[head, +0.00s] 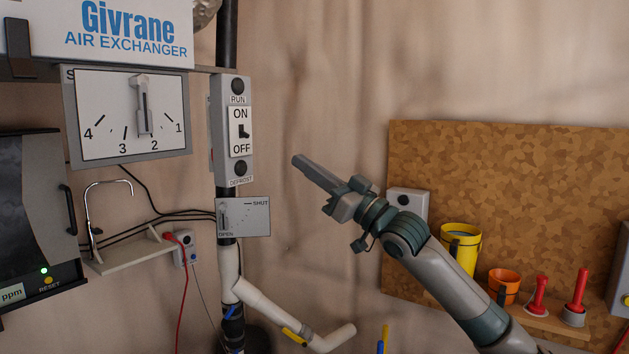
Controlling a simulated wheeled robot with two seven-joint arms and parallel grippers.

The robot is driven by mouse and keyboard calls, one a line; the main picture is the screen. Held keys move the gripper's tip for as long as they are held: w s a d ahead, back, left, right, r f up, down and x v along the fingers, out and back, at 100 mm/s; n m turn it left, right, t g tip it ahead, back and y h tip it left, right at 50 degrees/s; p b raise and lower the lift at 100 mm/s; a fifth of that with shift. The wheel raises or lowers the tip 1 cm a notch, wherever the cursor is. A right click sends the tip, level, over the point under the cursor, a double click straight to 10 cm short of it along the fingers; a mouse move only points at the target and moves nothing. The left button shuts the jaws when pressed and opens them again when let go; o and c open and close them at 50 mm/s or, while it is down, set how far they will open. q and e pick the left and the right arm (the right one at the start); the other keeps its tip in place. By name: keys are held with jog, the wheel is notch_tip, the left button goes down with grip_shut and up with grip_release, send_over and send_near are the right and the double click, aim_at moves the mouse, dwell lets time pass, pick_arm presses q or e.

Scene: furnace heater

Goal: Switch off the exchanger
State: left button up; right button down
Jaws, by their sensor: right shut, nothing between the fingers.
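The air exchanger (130,30) is a white box labelled Givrane at the upper left. Its grey control panel (230,175) hangs on a black pipe and carries a switch (243,132) with a black lever between ON above and OFF below. I cannot tell clearly which way the lever is set. Round black knobs or buttons marked RUN (238,86) and DEFROST (240,168) sit above and below it. My right gripper (300,163) is shut and empty, right of the panel and a little lower than the switch, apart from it. My left gripper is not in view.
A dial plate (100,115) numbered 1 to 4 is left of the panel. An OPEN/SHUT lever plate (255,218) sits below. A camouflage board (500,190), yellow cup (462,247), orange pot (505,281) and red-handled items (538,295) are at right. Bare wall separates gripper and panel.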

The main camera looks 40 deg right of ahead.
jog(key=shift+b+v, duration=0.3)
jog(key=shift+v, duration=0.75)
